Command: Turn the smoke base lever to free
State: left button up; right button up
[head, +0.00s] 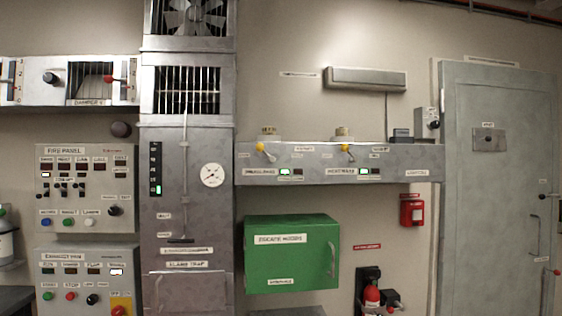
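Two small levers with yellow knobs stick out from a long grey metal rail on the wall: a left yellow lever (262,148) and a right yellow lever (347,149). A small brass-coloured round piece sits on the rail above each one, a left one (269,131) and a right one (342,131). The lettering beside the levers is too small to read, so I cannot tell which one is the smoke base lever or what its marked positions are. Both knobs point toward me and slightly left. Neither of my grippers is in view.
A green escape-hoods box (290,253) hangs below the rail (405,165). A tall grey flame trap cabinet (205,140) stands to its left, beside the fire panel (85,190). A grey door (495,180) is at right. The wall before the rail looks unobstructed.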

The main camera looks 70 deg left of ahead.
aim_at(259, 146)
jog(key=u, duration=0.65)
jog(key=i, duration=0.95)
jog(key=u, duration=0.9)
